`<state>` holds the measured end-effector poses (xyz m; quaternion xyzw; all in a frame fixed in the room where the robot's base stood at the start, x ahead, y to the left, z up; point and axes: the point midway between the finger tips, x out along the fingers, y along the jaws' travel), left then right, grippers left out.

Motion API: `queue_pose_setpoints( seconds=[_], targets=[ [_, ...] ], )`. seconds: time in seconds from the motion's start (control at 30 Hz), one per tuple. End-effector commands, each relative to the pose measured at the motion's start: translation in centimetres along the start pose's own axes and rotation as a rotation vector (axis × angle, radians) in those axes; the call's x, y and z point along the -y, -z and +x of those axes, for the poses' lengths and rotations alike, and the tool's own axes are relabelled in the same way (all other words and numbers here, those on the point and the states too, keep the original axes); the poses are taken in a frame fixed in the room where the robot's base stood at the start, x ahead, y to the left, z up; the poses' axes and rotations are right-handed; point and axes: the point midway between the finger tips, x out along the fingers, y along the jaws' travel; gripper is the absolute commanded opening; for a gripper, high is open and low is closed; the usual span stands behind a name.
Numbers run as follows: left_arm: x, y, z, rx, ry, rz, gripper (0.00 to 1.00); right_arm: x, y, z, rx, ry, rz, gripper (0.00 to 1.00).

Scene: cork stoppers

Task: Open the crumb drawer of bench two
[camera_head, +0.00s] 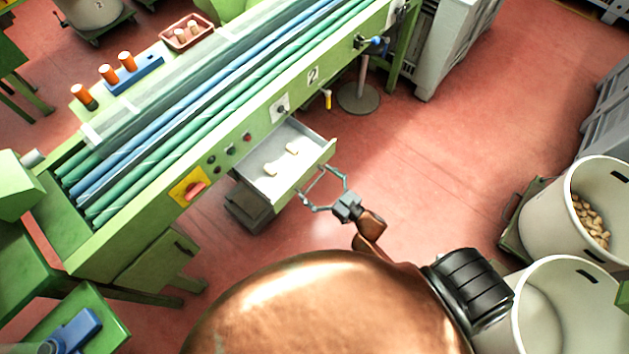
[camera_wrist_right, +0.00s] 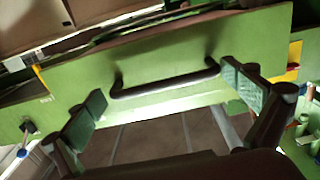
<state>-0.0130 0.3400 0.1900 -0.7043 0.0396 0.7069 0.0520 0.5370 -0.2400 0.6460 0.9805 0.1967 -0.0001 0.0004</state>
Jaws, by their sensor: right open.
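The green bench marked 2 (camera_head: 312,75) runs diagonally across the head view. Its crumb drawer (camera_head: 318,160) stands pulled out from the bench's front, its pale inside showing with a few small cork pieces (camera_head: 291,149) in it. In the right wrist view the green drawer front (camera_wrist_right: 165,55) carries a dark bar handle (camera_wrist_right: 165,86). My right gripper (camera_head: 311,181) is open at the drawer front. In the wrist view its two padded fingers (camera_wrist_right: 165,101) stand at either end of the handle; I cannot tell whether they touch it. My left gripper is not in view.
A yellow panel with a red knob (camera_head: 194,188) is on the bench front, left of the drawer. A grey pedestal (camera_head: 245,207) stands below the drawer. White bins (camera_head: 545,215) stand at the right, one holding corks. The red floor (camera_head: 455,150) between is clear.

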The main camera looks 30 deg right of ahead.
Motion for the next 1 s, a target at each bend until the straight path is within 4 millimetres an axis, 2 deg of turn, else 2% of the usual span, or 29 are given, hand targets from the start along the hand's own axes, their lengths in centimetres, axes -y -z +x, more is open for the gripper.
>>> queue_pose_setpoints(
  seconds=[0.13, 0.27, 0.5, 0.7, 0.83, 1.0],
  targets=[
    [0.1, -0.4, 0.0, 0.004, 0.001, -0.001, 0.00, 0.1, -0.1, -0.4, 0.001, 0.001, 0.001, 1.00],
    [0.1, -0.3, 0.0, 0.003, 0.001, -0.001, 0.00, 0.1, -0.1, -2.1, 0.003, 0.001, 0.000, 1.00],
    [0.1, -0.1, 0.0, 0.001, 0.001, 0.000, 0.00, 0.0, -0.1, -7.1, 0.003, 0.000, 0.000, 1.00],
    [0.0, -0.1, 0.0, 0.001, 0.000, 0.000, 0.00, 0.0, -0.1, -10.5, 0.002, -0.001, -0.001, 1.00],
    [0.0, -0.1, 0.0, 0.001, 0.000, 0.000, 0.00, 0.0, 0.0, -11.6, 0.000, -0.001, 0.000, 1.00],
    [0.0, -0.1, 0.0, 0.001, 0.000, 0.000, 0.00, -0.1, 0.0, -12.1, 0.000, -0.001, 0.000, 1.00]
  ],
)
